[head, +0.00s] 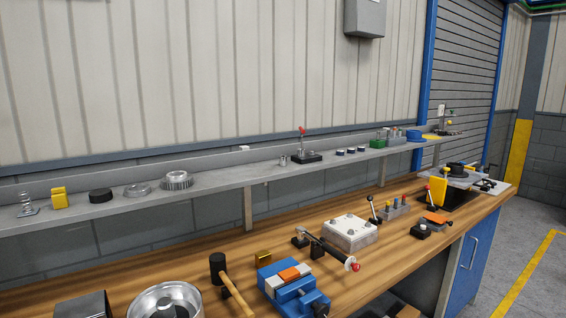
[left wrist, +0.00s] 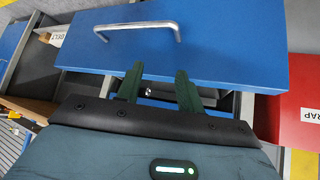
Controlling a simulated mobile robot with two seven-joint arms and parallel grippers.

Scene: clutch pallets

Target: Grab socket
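I cannot single out a socket for sure in either view. A small grey metal cylinder (head: 283,160) stands on the wall shelf in the head view, left of a black base with a red-tipped lever. My left gripper (left wrist: 159,70) shows in the left wrist view, its two dark green fingers apart. It is in front of a blue drawer front (left wrist: 230,50) with a silver bar handle (left wrist: 137,27). A tiny shiny spot (left wrist: 149,92) shows between the fingers, too small to identify. My right gripper is in neither view.
A wooden workbench (head: 190,270) carries a blue vise (head: 290,285), a mallet (head: 228,280), a metal bowl (head: 165,300) and a white block (head: 350,232). The shelf (head: 225,182) above holds several parts. A red bin (left wrist: 300,120) is right of the drawer.

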